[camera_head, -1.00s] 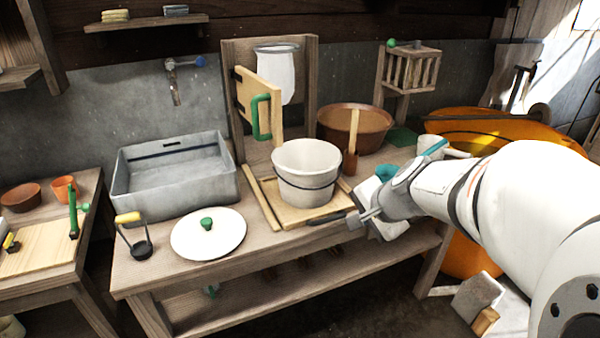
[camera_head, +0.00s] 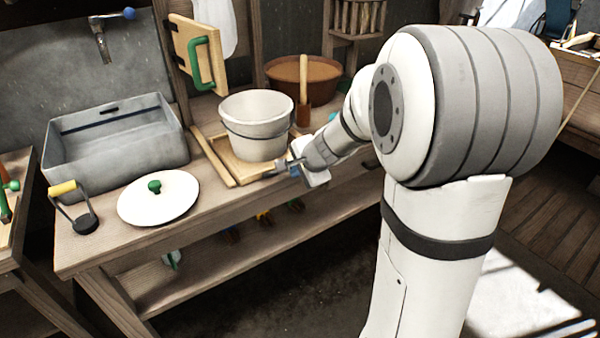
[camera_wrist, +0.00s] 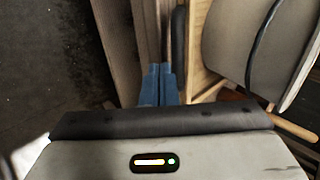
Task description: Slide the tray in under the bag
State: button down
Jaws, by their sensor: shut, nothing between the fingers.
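The tray (camera_head: 236,163) is a pale wooden board on the bench, with a white bucket (camera_head: 257,122) standing on it. A dark handle (camera_wrist: 180,48) on the tray's front edge shows in the wrist view. The white bag (camera_head: 214,22) hangs in a wooden frame behind the tray, its top cut off in the head view. My gripper (camera_head: 280,168) is at the tray's front edge, by the handle. In the wrist view its blue fingertips (camera_wrist: 160,84) are together and empty, close beside the handle; I cannot tell whether they touch it.
Wooden strips (camera_head: 214,160) flank the tray. A hinged wooden door with a green handle (camera_head: 201,63) stands open beside the bag. A grey basin (camera_head: 115,150), a white lid (camera_head: 158,197) and a yellow-handled tool (camera_head: 75,208) are to the left. A brown bowl (camera_head: 318,88) is behind right.

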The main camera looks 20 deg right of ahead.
jog(key=shift+w+a+f, duration=0.15)
jog(key=shift+w+a, duration=0.15)
jog(key=shift+w, duration=0.5)
